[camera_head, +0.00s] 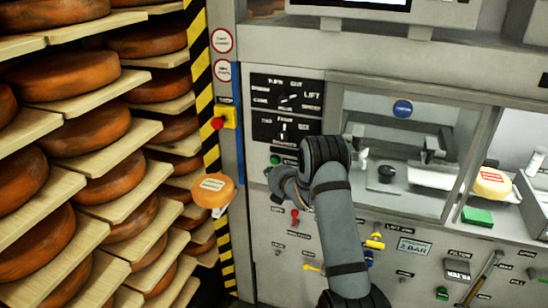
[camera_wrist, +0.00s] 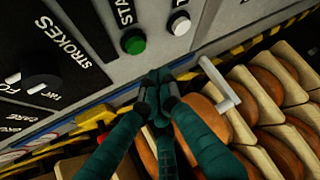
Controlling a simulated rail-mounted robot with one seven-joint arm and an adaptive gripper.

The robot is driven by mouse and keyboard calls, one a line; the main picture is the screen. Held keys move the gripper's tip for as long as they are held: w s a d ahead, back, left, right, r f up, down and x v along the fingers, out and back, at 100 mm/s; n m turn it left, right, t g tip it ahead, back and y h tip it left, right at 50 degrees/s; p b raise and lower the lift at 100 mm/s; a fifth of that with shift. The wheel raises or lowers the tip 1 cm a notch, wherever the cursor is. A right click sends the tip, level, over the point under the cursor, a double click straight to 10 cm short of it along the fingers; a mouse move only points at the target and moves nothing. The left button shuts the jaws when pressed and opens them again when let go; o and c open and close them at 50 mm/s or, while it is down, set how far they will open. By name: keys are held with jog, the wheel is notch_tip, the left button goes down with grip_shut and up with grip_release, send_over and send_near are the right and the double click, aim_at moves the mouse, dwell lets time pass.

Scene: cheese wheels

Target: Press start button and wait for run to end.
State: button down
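The green button (camera_wrist: 133,41) is on the grey panel in the wrist view, beside a label of which I can read "STA". It also shows in the head view (camera_head: 275,160), at the lower left of the black dial panels. My gripper (camera_wrist: 157,88) has its teal fingers drawn together at the tips, with nothing seen between them. The tips appear just below the green button in the wrist picture; I see no contact. In the head view my arm hides most of the gripper.
A white button (camera_wrist: 180,23) sits right of the green one. A dial (camera_wrist: 42,68) marked "STROKES" is at left. A red emergency button (camera_head: 217,123) is on the striped post. Shelves of cheese wheels (camera_head: 92,130) fill the left side. A cheese (camera_head: 213,190) sits by the panel.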

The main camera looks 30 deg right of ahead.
aim_at(274, 161)
jog(key=shift+w+d+b, duration=0.45)
jog(key=shift+w+d, duration=0.55)
jog(key=shift+d, duration=0.05)
jog(key=shift+w+d, duration=0.1)
dwell(0.8)
jog(key=shift+w+d+b, duration=0.2)
jog(key=shift+b, duration=0.25)
